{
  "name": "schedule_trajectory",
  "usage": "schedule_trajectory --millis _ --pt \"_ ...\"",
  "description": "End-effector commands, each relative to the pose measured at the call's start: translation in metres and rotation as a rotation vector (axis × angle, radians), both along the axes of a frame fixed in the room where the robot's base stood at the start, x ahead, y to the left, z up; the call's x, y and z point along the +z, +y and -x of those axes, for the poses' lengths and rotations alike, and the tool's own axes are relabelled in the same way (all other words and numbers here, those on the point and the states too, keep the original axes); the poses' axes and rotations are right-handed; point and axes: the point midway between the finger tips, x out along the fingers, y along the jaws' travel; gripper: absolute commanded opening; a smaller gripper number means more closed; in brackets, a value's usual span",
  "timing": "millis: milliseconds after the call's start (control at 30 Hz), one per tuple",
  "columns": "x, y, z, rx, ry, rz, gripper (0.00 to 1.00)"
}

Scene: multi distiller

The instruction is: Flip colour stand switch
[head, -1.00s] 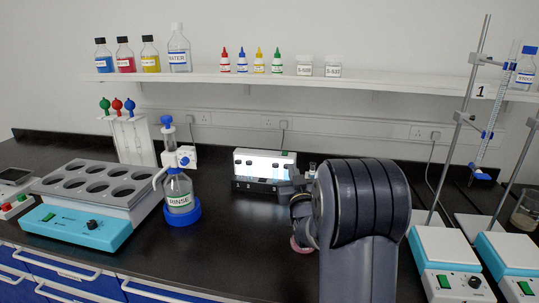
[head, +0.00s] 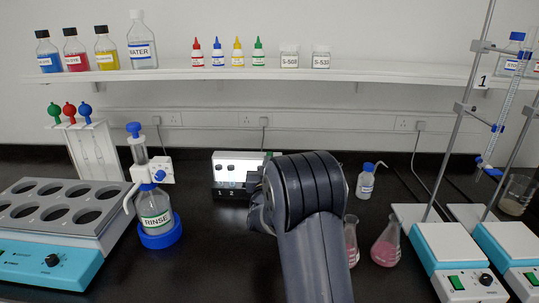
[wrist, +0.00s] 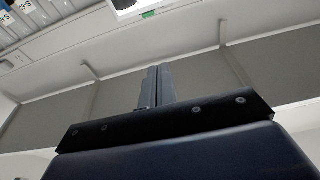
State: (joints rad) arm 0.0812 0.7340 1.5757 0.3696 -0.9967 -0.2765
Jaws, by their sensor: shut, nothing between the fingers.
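The colour stand (head: 228,163) is a low white box with a dark base at the back of the black bench in the head view. Its pale front panel carries a row of dark spots. A small green patch, possibly its switch, shows at its top right end, too small to read. My arm covers the stand's right side. My gripper is mostly hidden behind my arm in the head view, close to the stand's right front; contact cannot be told.
The rinse bottle (head: 155,213) in a blue base stands left of the stand. Two pink flasks (head: 386,244) and a small wash bottle (head: 366,182) stand right of my arm. A shelf (head: 280,74) with bottles runs above. The bench between the rinse bottle and my arm is clear.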

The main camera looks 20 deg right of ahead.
Motion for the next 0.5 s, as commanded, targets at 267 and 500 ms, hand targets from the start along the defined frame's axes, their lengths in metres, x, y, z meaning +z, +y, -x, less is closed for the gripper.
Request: schedule_trajectory --millis 267,500 --pt "0.005 -0.008 -0.016 -0.001 0.0 0.0 0.0" --pt "0.014 -0.022 -0.051 0.0 -0.001 0.001 0.0"
